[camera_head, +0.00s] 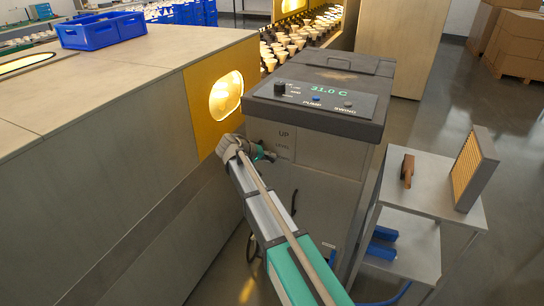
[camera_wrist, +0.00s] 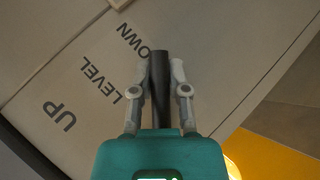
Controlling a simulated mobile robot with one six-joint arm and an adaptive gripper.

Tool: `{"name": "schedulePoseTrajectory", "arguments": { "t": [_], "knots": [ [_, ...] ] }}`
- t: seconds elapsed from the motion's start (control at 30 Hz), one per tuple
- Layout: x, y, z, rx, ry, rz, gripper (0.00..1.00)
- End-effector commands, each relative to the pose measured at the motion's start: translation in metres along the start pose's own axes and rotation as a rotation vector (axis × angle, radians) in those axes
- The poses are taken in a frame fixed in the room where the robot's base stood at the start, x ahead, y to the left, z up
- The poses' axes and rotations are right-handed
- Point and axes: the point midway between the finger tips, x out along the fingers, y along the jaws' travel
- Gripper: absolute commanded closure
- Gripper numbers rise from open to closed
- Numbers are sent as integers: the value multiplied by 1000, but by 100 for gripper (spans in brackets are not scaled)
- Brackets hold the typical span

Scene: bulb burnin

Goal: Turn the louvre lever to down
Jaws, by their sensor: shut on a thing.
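The louvre lever (camera_wrist: 161,85) is a dark bar in the wrist view. My gripper (camera_wrist: 161,72) is shut on it, with one grey finger on each side. The words LEVEL and UP lie further down and left on the panel (camera_wrist: 75,75). In the head view my gripper (camera_head: 262,154) is at the front of the grey cooler unit (camera_head: 320,150), just below and left of the UP and LEVEL marks. The lever cannot be made out there.
A control panel (camera_head: 318,100) on top of the unit reads 31.0 C. A long bench (camera_head: 110,130) with a yellow, lit window panel (camera_head: 208,105) stands close on the left. A grey cart (camera_head: 425,195) with a filter panel (camera_head: 475,170) and brown-handled tool (camera_head: 407,170) stands right.

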Motion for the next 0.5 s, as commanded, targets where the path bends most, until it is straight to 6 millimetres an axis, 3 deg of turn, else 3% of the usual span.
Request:
{"name": "schedulePoseTrajectory", "arguments": {
  "t": [0.37,0.4,0.5],
  "knots": [
    [-2,-3,1,5,2,-13,100],
    [-2,-3,1,5,2,-14,77],
    [-1,-3,1,5,2,-13,58]
  ]
}}
